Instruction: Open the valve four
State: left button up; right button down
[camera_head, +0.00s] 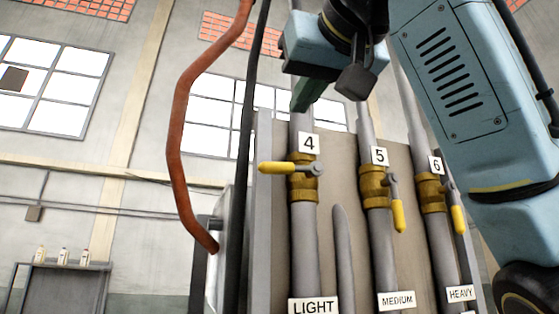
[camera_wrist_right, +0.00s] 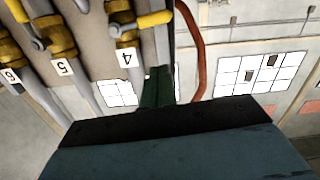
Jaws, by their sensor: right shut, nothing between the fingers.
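Valve four (camera_head: 303,184) is a brass valve on the grey pipe under the "4" label (camera_head: 309,143). Its yellow-tipped handle (camera_head: 276,168) points left, across the pipe. In the right wrist view the scene is upside down, with this handle (camera_wrist_right: 154,19) at the top and the "4" label (camera_wrist_right: 126,59) below it. My right gripper (camera_head: 306,97) is above the label, in front of the upper pipe. Its green fingers (camera_wrist_right: 157,88) are shut and empty, apart from the handle. My left gripper is not in view.
Valve five (camera_head: 376,186) and valve six (camera_head: 432,192) stand to the right, their yellow handles pointing down along their pipes. A rust-red hose (camera_head: 177,125) and a black cable hang left of the panel. Bottles stand on a far shelf (camera_head: 62,268).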

jog(key=s+r, duration=0.1)
jog(key=p, duration=0.5)
send_over(292, 169)
jog(key=s+a, duration=0.2)
jog(key=s, duration=0.2)
jog(key=shift+w+f+b, duration=0.15)
jog(key=shift+w+f, duration=0.1)
jog(key=shift+f, duration=0.8)
jog(key=shift+w+f+b, duration=0.15)
jog(key=shift+w+f, duration=0.1)
jog(key=shift+f, duration=0.75)
jog(key=shift+d, duration=0.1)
